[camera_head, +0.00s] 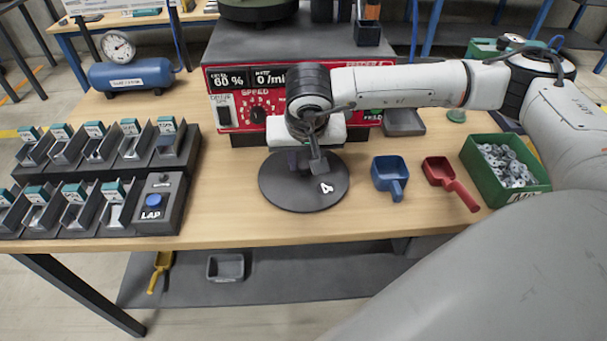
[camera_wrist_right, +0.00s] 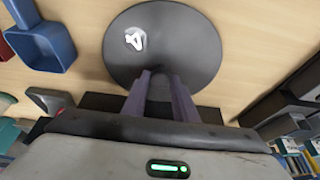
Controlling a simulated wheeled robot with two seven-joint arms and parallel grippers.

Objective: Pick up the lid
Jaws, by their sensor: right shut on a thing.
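The lid (camera_head: 300,196) is a dark grey round disc with a white "4" mark near its edge. It is at the middle of the wooden table, in front of the red control panel; I cannot tell whether it touches the tabletop. My right gripper (camera_head: 305,163) reaches over its far part and is shut on it. In the right wrist view the lid (camera_wrist_right: 165,40) lies just beyond the fingers (camera_wrist_right: 160,95), which meet its near part. The exact contact is partly hidden by the fingers. My left gripper is not in view.
A blue scoop (camera_head: 389,173) and a red scoop (camera_head: 447,180) lie right of the lid. A green bin (camera_head: 480,175) of metal parts stands further right. Racks (camera_head: 90,165) with a lap button fill the left. The red control panel (camera_head: 235,110) stands close behind. Front table space is clear.

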